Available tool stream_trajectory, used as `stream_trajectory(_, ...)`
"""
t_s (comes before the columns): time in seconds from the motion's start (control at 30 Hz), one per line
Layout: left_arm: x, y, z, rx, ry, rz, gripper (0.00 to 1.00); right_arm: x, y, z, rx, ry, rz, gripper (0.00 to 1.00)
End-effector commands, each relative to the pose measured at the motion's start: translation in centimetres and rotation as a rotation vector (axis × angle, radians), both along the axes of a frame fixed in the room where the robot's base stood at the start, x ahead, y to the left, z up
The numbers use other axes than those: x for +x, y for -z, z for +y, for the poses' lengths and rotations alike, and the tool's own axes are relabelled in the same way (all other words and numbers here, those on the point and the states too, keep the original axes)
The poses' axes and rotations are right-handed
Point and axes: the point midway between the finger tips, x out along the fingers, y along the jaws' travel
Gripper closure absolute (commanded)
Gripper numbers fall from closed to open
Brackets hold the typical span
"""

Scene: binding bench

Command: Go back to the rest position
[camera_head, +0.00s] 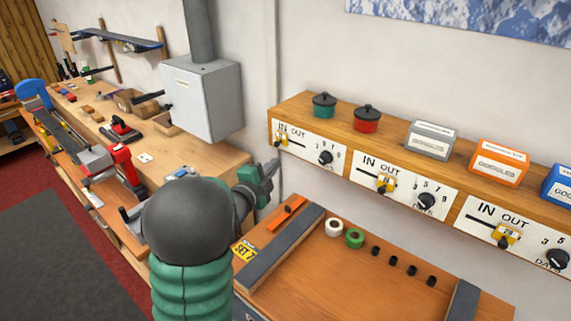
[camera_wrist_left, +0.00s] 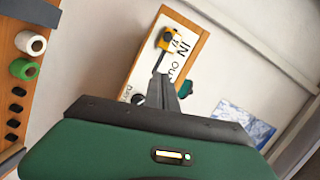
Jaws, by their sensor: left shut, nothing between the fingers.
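My left gripper (camera_head: 272,168) is shut and empty, its narrow grey fingers pointing up. In the head view it is just below and left of the leftmost IN/OUT panel (camera_head: 308,153), at the left end of the wooden shelf (camera_head: 390,130). In the left wrist view the shut fingers (camera_wrist_left: 161,80) point towards that panel's yellow slider tag (camera_wrist_left: 172,43), with a gap in the picture between them. The same tag (camera_head: 282,140) shows in the head view. My right gripper is not in view.
A bench tray (camera_head: 340,275) below holds a white roll (camera_head: 334,227), a green roll (camera_head: 354,238) and several black pegs. A grey wall box (camera_head: 203,98) with a pipe stands left of the shelf, above a tool-covered workbench (camera_head: 205,150).

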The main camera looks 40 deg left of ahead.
Motion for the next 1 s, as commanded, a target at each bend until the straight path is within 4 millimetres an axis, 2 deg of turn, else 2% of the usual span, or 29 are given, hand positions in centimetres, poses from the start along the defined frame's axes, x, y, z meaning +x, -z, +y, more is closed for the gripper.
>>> stream_trajectory(0.3, -0.5, -0.7, -1.6, 0.011, 0.004, 0.000, 1.00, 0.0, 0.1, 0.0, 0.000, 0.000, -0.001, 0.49)
stream_trajectory(0.5, -0.5, -0.5, -1.3, 0.007, 0.003, 0.000, 1.00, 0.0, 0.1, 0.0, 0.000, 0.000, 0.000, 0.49)
stream_trajectory(0.57, -0.4, -0.2, -1.2, -0.007, 0.001, 0.004, 1.00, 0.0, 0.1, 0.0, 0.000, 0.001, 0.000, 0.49)
stream_trajectory(0.67, 0.5, 1.9, -3.0, -0.130, -0.016, 0.043, 1.00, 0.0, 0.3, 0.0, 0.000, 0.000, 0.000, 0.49)
stream_trajectory(0.77, 1.1, 6.7, -7.8, -0.405, -0.071, 0.154, 1.00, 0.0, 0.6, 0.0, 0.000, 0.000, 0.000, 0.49)
stream_trajectory(0.83, 0.3, 10.7, -12.6, -0.621, -0.137, 0.267, 1.00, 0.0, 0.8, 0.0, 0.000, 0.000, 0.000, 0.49)
stream_trajectory(0.93, -2.8, 15.7, -19.9, -0.880, -0.256, 0.446, 1.00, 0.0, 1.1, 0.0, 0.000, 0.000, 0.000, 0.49)
stream_trajectory(1.0, -6.0, 18.3, -24.5, -1.014, -0.352, 0.571, 1.00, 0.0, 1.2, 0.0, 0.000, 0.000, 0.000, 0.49)
